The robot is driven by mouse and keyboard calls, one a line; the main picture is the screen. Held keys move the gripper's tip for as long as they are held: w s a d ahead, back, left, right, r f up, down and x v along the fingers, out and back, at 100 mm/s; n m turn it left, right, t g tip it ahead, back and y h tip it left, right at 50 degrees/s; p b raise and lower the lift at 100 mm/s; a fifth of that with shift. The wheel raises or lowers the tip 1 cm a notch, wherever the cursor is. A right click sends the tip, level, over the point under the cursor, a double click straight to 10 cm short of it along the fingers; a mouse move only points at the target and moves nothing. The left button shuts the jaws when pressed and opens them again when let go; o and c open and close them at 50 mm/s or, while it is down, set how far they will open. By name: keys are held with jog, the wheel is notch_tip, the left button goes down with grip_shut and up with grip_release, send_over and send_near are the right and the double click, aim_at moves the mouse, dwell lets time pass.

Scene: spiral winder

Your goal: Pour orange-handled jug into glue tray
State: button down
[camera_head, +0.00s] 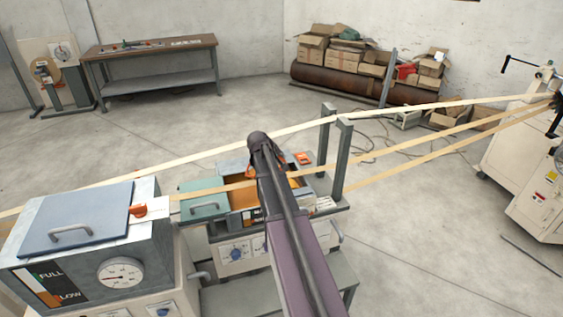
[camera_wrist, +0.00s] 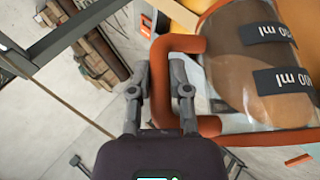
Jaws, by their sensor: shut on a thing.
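The jug (camera_wrist: 228,78) is clear-walled with dark "ml" labels, brown contents and an orange handle (camera_wrist: 183,43). It fills the right of the wrist view. My gripper (camera_wrist: 162,75) is shut on the handle, one finger on each side of it. In the head view my arm hides most of the gripper and jug; only bits of orange show beside the arm's end. The glue tray (camera_head: 234,196) is an open orange-brown trough on the middle machine. My arm's end is above its right part. How far the jug is tilted is unclear.
Pale strips (camera_head: 400,143) stretch across the scene close to the arm, one passing over the tray. Two grey posts (camera_head: 343,160) stand right of the tray. A grey tank (camera_head: 85,235) with a blue lid and gauge is at left. A green cover (camera_head: 203,203) adjoins the tray.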

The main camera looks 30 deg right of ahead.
jog(key=shift+w+a+r+n+g+h+b, duration=0.1)
jog(key=shift+w+a+n+h+b, duration=0.1)
jog(key=shift+a+h+b, duration=0.4)
jog(key=shift+w+a+r+n+g+h+b, duration=0.1)
jog(key=shift+a+r+n+h+b, duration=0.1)
jog(key=shift+a+h+b, duration=0.4)
jog(key=shift+w+a+r+n+g+h+b, duration=0.1)
jog(key=shift+w+a+n+h+b, duration=0.2)
jog(key=shift+h+b, duration=0.55)
jog(key=shift+w+a+f+n+h+b, duration=0.1)
jog(key=shift+w+a+n+h+b, duration=0.15)
jog(key=shift+a+h+b, duration=0.95)
jog(key=shift+w+a+f+n+h+b, duration=0.1)
jog(key=shift+w+a+n+h+b, duration=0.15)
jog(key=shift+a+h+b, duration=0.9)
jog(key=shift+w+a+f+n+h+b, duration=0.1)
jog(key=shift+w+a+n+h+b, duration=0.15)
jog(key=shift+a+b, duration=1.05)
jog(key=shift+d+h+b, duration=0.25)
jog(key=shift+d+b, duration=0.1)
jog(key=shift+b, duration=0.45)
jog(key=shift+a+h+b, duration=0.3)
jog(key=shift+b, duration=0.05)
jog(key=shift+w+a+r+n+h+b, duration=0.2)
jog(key=shift+a+r+n+h+b, duration=0.15)
jog(key=shift+a+b, duration=0.25)
